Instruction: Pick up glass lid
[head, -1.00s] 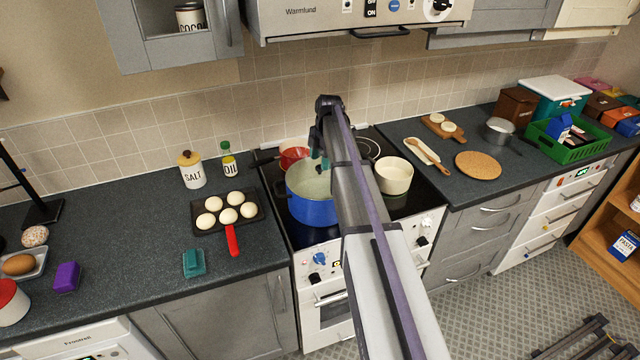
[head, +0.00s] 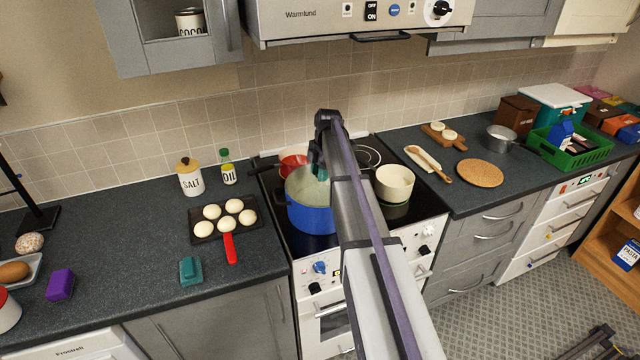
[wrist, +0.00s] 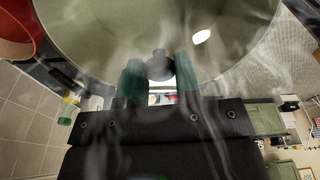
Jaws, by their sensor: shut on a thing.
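The glass lid's dark round knob (wrist: 160,64) sits between the two green fingers of my gripper (wrist: 160,78) in the wrist view. My gripper is shut on this knob. The clear glass shows only as faint streaks and reflections. The blue pot (head: 312,217) with a pale inside stands on the hob, below my gripper (head: 319,168) in the head view. The glass is hard to make out there, and my arm hides the pot's right part. I cannot tell whether the lid still touches the pot rim.
A red pan (head: 292,164) is close behind the blue pot, and a cream pot (head: 395,182) stands to its right. A black pan (head: 225,218) of white buns is on the left counter. A cork mat (head: 480,173) lies on the right counter. The cooker hood (head: 300,28) hangs above.

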